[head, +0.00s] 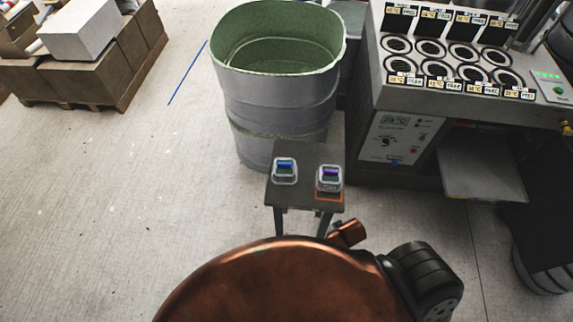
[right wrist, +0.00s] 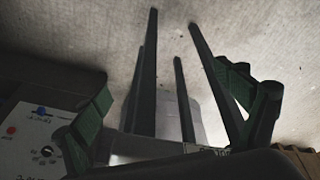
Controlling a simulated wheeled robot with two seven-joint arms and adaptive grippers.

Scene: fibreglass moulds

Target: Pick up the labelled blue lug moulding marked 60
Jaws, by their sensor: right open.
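A small dark table (head: 305,198) stands at the centre of the head view. On its left side sits a clear box-like piece with a blue part (head: 285,166). On its right side a similar piece holds a purple part (head: 330,174). I cannot read any number on either. My right gripper (right wrist: 168,85) shows in the right wrist view with its two green-padded fingers spread and nothing between them. Dark leg-like bars (right wrist: 147,75), probably the table's, show between and beyond the fingers. Neither piece shows there. My left gripper is not in view.
A large round bin (head: 275,100) stands just behind the table. A machine (head: 400,140) with round openings and a pull-out shelf (head: 482,180) is at the right. Boxes on a pallet (head: 100,70) are far left. The floor left of the table is clear.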

